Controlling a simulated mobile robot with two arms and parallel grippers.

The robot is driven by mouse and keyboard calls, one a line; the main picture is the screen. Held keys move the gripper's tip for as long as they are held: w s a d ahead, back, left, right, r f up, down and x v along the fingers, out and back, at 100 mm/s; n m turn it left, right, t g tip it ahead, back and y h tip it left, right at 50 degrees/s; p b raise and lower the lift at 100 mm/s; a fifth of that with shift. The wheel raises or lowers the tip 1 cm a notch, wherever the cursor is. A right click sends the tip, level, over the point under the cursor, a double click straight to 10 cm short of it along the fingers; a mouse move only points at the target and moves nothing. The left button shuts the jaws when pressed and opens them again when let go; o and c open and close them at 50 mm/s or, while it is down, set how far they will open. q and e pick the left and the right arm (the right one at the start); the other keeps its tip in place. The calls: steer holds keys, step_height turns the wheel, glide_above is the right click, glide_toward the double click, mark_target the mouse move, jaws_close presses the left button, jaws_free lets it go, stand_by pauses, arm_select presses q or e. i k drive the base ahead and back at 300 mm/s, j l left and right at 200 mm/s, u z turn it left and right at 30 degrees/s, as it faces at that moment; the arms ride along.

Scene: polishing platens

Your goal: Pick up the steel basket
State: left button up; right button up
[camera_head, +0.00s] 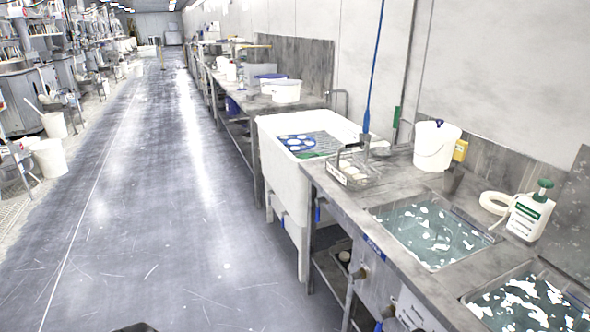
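The steel basket (360,180) is a small wire-frame basket with a raised handle. It stands on the steel counter (345,203), at the counter's far end beside the white tub. Pale round pieces seem to lie inside it, too small to make out well. Neither of my grippers can be made out in the head view. A small dark shape shows at the bottom edge, too little of it to identify.
Two water-filled sinks (432,235) are set in the counter right of the basket. A white bucket (434,147) and a green-capped bottle (531,212) stand behind. A white tub (270,150) adjoins the counter's far end. The floor aisle (150,220) at left is clear.

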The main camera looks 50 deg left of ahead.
mark_target(331, 167)
steer(key=u, duration=1.15)
steer(key=i+j, duration=0.15)
steer(key=i, duration=0.2)
steer(key=u, duration=0.05)
